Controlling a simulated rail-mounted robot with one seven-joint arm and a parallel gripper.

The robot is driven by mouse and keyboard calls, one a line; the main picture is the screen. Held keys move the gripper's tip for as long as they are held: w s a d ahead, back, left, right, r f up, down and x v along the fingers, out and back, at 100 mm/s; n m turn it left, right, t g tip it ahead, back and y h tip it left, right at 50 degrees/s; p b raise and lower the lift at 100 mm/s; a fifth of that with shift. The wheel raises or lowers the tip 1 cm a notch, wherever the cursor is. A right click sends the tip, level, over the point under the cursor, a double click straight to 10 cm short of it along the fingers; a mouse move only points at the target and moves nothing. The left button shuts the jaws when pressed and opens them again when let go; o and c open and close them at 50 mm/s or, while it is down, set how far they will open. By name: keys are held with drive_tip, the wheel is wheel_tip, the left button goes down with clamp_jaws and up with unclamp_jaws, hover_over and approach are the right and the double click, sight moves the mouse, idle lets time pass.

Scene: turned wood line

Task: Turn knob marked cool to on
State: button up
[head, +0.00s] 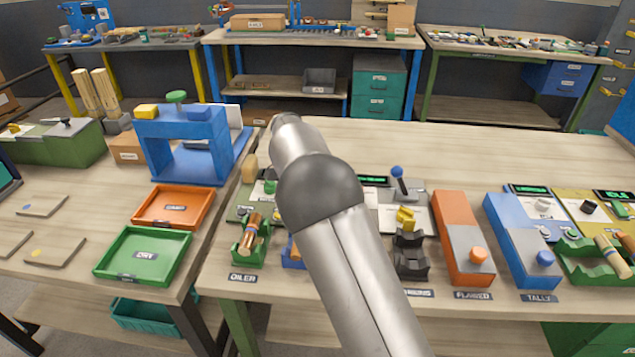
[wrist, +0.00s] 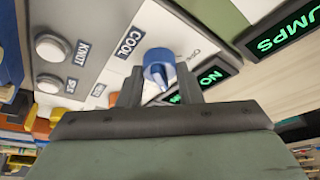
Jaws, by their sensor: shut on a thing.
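In the wrist view a blue knob (wrist: 158,62) stands on a pale panel beside a label reading COOL (wrist: 130,43). My gripper (wrist: 158,78) has one dark finger on each side of the knob and is shut on it. Small marks lie on the panel to either side, too tilted and blurred to read surely. I cannot tell which mark the knob points at. In the head view my arm (head: 320,195) hides the gripper and this knob.
In the wrist view two round buttons (wrist: 48,65) marked KNOT and another word sit left of the knob. A lit green display (wrist: 215,75) is close on the right. In the head view a blue-balled lever (head: 397,173) and an orange block (head: 462,240) stand right of my arm.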

drive_tip(key=shift+m, duration=0.8)
drive_tip(key=shift+g+p, duration=0.3)
drive_tip(key=o, duration=1)
drive_tip(key=v, duration=1.7)
drive_tip(key=shift+a+r, duration=0.1)
drive_tip(key=shift+a, duration=0.25)
